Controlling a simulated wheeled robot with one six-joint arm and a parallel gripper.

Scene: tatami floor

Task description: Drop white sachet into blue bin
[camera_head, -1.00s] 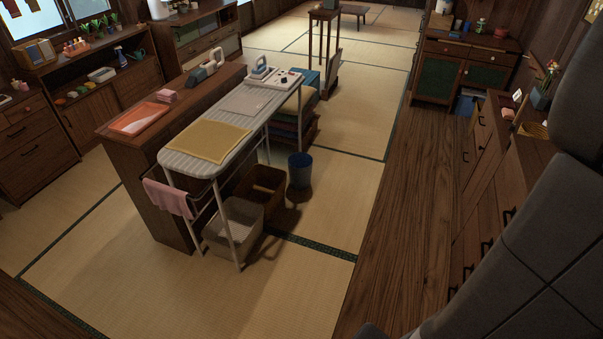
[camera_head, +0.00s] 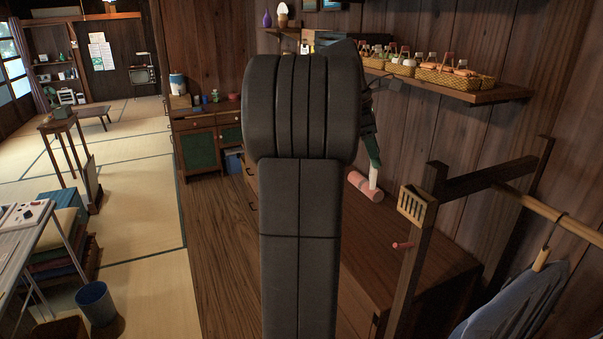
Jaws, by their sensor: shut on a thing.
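The blue bin (camera_head: 95,304) stands upright on the tatami at the lower left, its open top facing up. The bin is well to the left of my arm.
A brown basket (camera_head: 60,330) and the ironing board (camera_head: 22,238) are near the bin. A wooden cabinet (camera_head: 418,248) with a pink roll (camera_head: 365,187) and a clothes rack (camera_head: 432,215) stand right. Wood floor (camera_head: 215,235) and tatami (camera_head: 150,270) are clear.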

